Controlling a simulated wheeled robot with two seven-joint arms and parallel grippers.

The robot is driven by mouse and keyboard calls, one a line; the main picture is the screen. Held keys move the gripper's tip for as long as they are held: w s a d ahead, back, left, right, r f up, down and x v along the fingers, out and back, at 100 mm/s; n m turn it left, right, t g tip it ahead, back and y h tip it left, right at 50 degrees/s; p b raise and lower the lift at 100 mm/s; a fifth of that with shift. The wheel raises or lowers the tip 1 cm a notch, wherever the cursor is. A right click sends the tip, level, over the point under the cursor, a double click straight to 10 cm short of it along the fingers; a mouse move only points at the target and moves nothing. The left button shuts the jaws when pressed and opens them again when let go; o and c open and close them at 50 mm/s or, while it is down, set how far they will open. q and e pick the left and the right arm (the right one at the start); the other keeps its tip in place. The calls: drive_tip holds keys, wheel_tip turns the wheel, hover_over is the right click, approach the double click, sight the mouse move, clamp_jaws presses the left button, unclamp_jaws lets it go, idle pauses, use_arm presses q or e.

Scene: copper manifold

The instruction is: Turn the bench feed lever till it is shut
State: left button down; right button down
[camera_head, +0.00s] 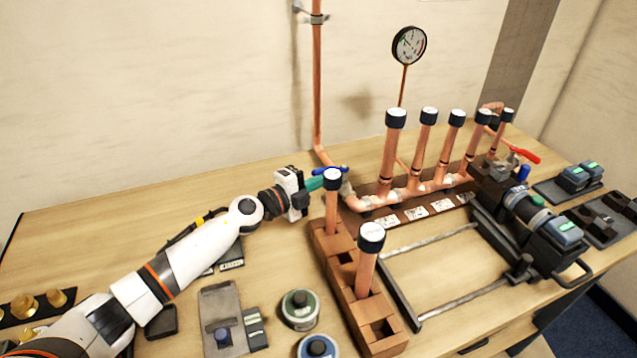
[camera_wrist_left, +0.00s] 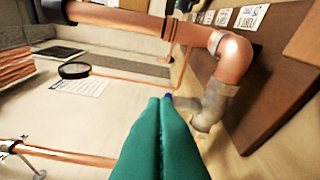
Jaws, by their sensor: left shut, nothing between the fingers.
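A blue lever (camera_head: 330,170) sits on a valve at the left end of the copper manifold (camera_head: 415,190), beside the pipe that comes down the wall. In the left wrist view only a small blue bit of the lever (camera_wrist_left: 168,97) shows beyond my fingertips, next to a grey valve body (camera_wrist_left: 212,105). My left gripper (camera_head: 316,183) has green fingers pressed together and empty. Its tips are at the lever; I cannot tell if they touch it. The fingers (camera_wrist_left: 160,102) hide part of the valve. The lever's exact angle is hard to tell. My right gripper is out of view.
A brick-like stand (camera_head: 345,275) with two upright capped copper pipes stands close in front of the left gripper. Several capped risers top the manifold. A red lever (camera_head: 525,155) is at its right end. Tins and tools lie in front.

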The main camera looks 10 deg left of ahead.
use_arm(q)
drive_tip(key=shift+w+a+f, duration=0.1)
drive_tip(key=shift+w+a, duration=0.1)
drive_tip(key=shift+w, duration=0.05)
